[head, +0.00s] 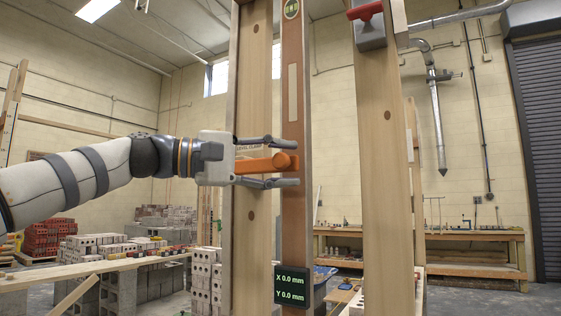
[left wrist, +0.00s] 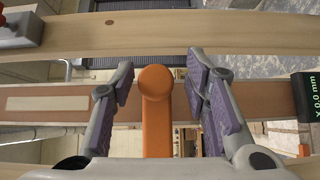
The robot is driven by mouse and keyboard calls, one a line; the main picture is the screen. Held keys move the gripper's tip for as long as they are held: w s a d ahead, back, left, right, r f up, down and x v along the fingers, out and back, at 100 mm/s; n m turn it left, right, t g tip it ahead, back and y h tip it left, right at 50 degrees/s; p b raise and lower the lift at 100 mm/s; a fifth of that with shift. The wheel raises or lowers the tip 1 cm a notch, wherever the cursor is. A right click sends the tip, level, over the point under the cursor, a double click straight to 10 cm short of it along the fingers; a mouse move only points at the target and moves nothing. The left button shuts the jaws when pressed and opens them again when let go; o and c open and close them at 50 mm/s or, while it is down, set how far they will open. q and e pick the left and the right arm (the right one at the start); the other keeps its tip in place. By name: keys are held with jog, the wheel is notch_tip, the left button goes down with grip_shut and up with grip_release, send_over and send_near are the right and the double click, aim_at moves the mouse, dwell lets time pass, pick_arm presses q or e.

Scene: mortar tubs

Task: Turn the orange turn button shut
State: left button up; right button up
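The orange turn button (head: 267,163) is a bar with a round end. In the head view it lies roughly level across the edge of the left wooden post (head: 253,90) and the brown strip (head: 293,120). My left gripper (head: 290,162) is open, one finger above the button and one below. In the left wrist view the button (left wrist: 156,110) stands between the spread purple-padded fingers of the gripper (left wrist: 165,90), with a gap on each side. My right gripper is in neither view.
A second wooden post (head: 386,150) stands to the right, with a red-handled fitting (head: 367,22) near its top. A dark readout (head: 291,285) showing X 0.0 mm and Y 0.0 mm sits low on the brown strip. Brick stacks (head: 100,245) and a workbench (head: 450,237) stand behind.

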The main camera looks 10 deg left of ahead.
pick_arm(q)
jog(key=shift+a, duration=0.1)
jog(key=v, duration=1.1)
jog(key=shift+a, duration=0.4)
jog(key=shift+s, duration=0.15)
